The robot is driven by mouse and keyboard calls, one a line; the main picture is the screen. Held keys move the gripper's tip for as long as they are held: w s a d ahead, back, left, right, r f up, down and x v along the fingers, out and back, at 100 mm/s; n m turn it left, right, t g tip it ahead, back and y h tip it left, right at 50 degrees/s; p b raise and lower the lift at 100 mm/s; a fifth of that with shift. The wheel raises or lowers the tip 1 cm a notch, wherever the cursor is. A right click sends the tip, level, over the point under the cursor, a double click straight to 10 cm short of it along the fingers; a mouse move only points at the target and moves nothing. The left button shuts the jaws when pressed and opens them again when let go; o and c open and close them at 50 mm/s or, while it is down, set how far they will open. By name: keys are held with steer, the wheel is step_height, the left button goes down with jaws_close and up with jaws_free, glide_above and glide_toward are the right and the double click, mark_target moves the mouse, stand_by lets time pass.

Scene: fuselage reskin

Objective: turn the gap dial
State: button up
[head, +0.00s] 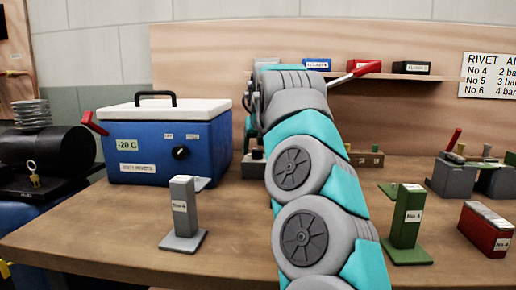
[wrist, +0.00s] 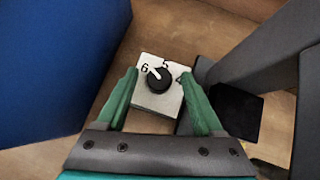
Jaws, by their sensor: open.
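The gap dial (wrist: 160,82) is a round black knob with a white pointer mark, on a white plate (wrist: 153,103) marked 6, 5 and 4. In the wrist view the pointer is directed up and left, nearest the 6. My gripper (wrist: 167,69) is open, with one green finger on each side of the plate and knob. The fingers appear apart from the knob; their height above it is hard to tell.
A blue cooler (head: 156,144) stands left of my arm; its blue side (wrist: 50,60) fills the wrist view's left. A grey post (wrist: 262,62) rises close right of the dial. A grey stand (head: 182,212) and a green stand (head: 407,220) flank my arm near the bench front.

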jaws_close()
stand_by(0.4)
steer(key=shift+a+m+h, duration=0.15)
steer(key=shift+m+h, duration=0.85)
steer(key=shift+m, duration=0.2)
steer(key=shift+m+h, duration=0.7)
steer(key=shift+m, duration=0.3)
jaws_free()
steer(key=shift+s+r, duration=0.1)
